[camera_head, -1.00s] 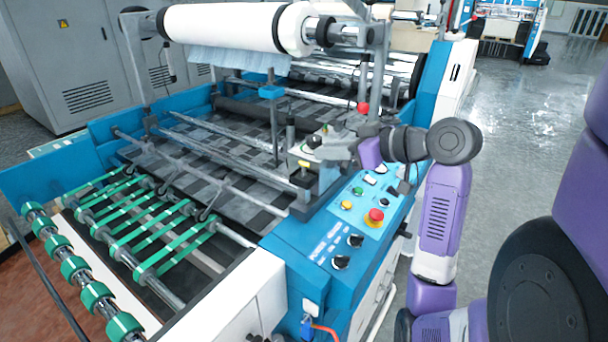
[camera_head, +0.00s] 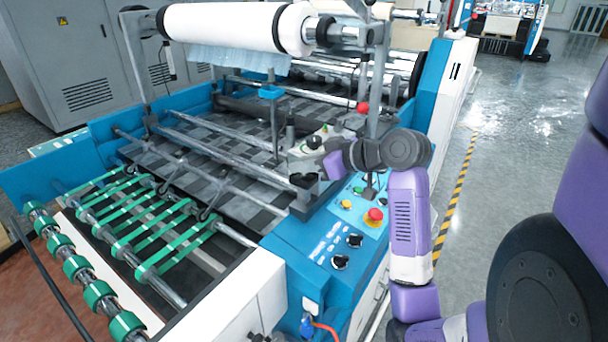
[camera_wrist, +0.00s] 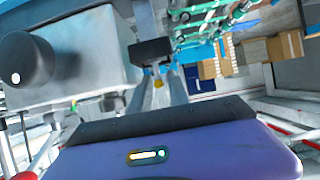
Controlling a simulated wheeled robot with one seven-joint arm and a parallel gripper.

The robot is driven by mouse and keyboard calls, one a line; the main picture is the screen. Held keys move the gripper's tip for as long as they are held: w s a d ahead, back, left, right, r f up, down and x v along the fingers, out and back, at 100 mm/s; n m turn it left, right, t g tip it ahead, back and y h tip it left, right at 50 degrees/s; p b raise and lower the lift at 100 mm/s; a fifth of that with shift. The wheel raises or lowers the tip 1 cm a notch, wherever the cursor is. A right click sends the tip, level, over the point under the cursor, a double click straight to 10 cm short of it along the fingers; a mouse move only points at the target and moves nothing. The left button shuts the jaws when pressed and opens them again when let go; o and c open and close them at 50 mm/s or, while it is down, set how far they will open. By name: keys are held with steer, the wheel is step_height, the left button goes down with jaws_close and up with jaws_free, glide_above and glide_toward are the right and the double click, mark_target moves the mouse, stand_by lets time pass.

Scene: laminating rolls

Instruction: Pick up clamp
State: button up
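My gripper (camera_wrist: 158,85) points at a bracket on the near side of the laminating machine. In the wrist view, two grey finger-like bars run up from my dark palm towards a black block (camera_wrist: 152,50), with a small yellow spot between them. I cannot tell whether they grip the block. A grey housing with a black round knob (camera_wrist: 30,62) is close on the left; this knob also shows in the head view (camera_head: 314,142). I cannot single out the clamp for certain. In the head view my wrist hides much of the bracket, and my fingertips are not clear.
The blue control panel (camera_head: 327,246), with a red stop button (camera_head: 375,215) and black knobs, lies just below my wrist. A red ball knob (camera_head: 363,108) stands behind it. A large white roll (camera_head: 225,25) hangs above the rollers. Open floor (camera_head: 490,160) is to the right.

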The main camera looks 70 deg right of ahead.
steer(key=shift+c, duration=0.2)
jaws_close()
steer(key=shift+r, duration=0.15)
